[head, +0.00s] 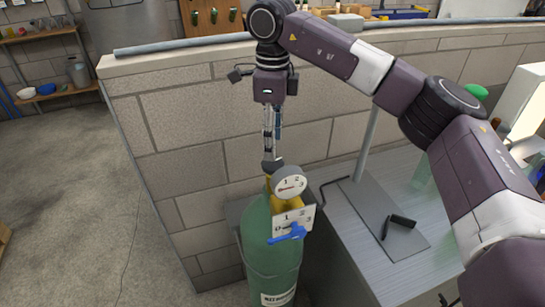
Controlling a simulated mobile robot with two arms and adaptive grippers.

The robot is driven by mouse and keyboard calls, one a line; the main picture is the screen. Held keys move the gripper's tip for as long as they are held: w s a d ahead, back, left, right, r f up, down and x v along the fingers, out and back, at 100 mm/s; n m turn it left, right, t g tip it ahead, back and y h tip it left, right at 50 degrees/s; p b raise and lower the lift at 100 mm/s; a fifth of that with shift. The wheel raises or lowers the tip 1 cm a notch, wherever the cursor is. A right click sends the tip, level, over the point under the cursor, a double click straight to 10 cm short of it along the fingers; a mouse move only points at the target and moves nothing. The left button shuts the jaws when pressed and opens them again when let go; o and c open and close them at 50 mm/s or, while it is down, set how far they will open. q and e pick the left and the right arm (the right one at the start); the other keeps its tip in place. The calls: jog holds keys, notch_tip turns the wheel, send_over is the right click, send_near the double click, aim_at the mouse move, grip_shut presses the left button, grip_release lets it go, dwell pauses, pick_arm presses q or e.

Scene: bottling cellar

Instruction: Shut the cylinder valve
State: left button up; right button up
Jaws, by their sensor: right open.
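A green gas cylinder (262,240) stands upright beside the brick wall, with a yellow valve body (271,196) at its top. A round white gauge (290,183) faces me there. Below it is a white plate (305,217) with numbers, with a blue handle (288,235) in front of its lower edge. My right gripper (271,154) points down just above the cylinder's top, open, well above the blue handle. A dark rounded part (272,166) shows at its fingertips; I cannot tell whether they touch it. My left gripper is out of view.
The low brick wall (190,125) runs close behind the cylinder. A grey bench (350,255) stands to the right, with a flat plate and post (375,215), a small black object (403,221) and green glass. The floor at left (75,200) is mostly clear.

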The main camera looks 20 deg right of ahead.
jog(key=f, duration=0.1)
jog(key=f+p, duration=0.1)
jog(key=f, duration=0.2)
jog(key=shift+s+f, duration=0.25)
jog(key=shift+f, duration=0.05)
jog(key=shift+w+f+p, duration=0.15)
jog(key=shift+f+p, duration=0.15)
jog(key=shift+f, duration=0.15)
jog(key=shift+a, duration=0.1)
jog(key=shift+c, duration=0.9)
jog(key=c, duration=0.7)
